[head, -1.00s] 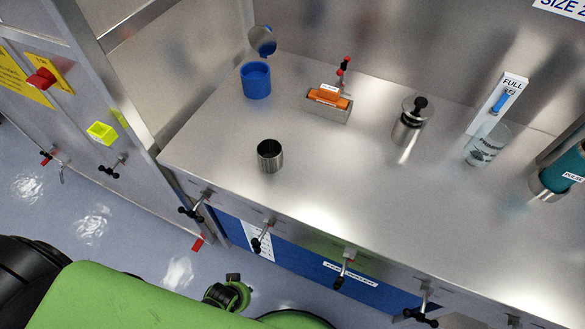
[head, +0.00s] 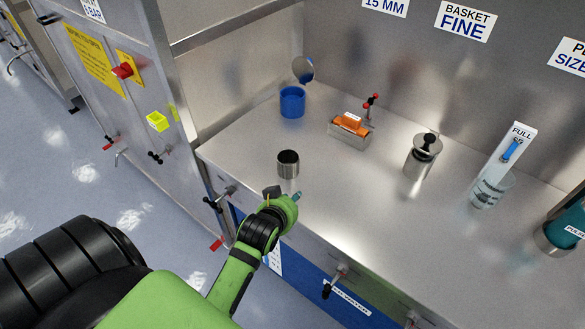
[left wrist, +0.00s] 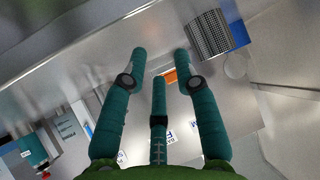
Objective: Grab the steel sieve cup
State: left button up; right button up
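The steel sieve cup (head: 288,166) stands upright near the bench's front left part. It is a small open-topped cylinder with a dark inside. In the left wrist view the cup (left wrist: 210,35) shows a perforated wall at the upper right. My left gripper (head: 294,196) is just in front of the cup in the head view, its teal fingers partly hidden. In the left wrist view the left gripper (left wrist: 160,53) has its fingers spread with nothing between them. The cup lies outside the fingers, just beyond the right fingertip. My right gripper is not in view.
A blue cup (head: 292,103) stands behind the sieve cup. An orange block in a metal tray (head: 350,138), a lidded steel canister (head: 421,160) and a glass beaker (head: 491,192) stand to the right. Clear bench top lies right of the gripper. Valve handles stick out along the front edge.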

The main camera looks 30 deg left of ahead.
pick_arm(q)
jog(key=n+t+y, duration=0.1)
jog(key=t, duration=0.1)
send_near(298, 159)
jog(key=shift+w+d+f, duration=0.1)
jog(key=shift+w+f, duration=0.05)
jog(key=shift+f, duration=0.65)
jog(key=shift+w+r+n+y, duration=0.2)
jog(key=shift+r+n+y, duration=0.1)
jog(key=shift+w+a+t+p, duration=0.2)
jog(key=shift+w+t+p, duration=0.1)
jog(key=shift+w, duration=0.25)
jog(key=p+x, duration=0.1)
jog(key=x, duration=0.3)
jog(key=shift+w+a+f, duration=0.15)
jog(key=shift+f, duration=0.1)
jog(key=shift+w+a+f, duration=0.2)
jog(key=shift+w+f, duration=0.15)
jog(key=shift+w, duration=0.2)
grip_shut()
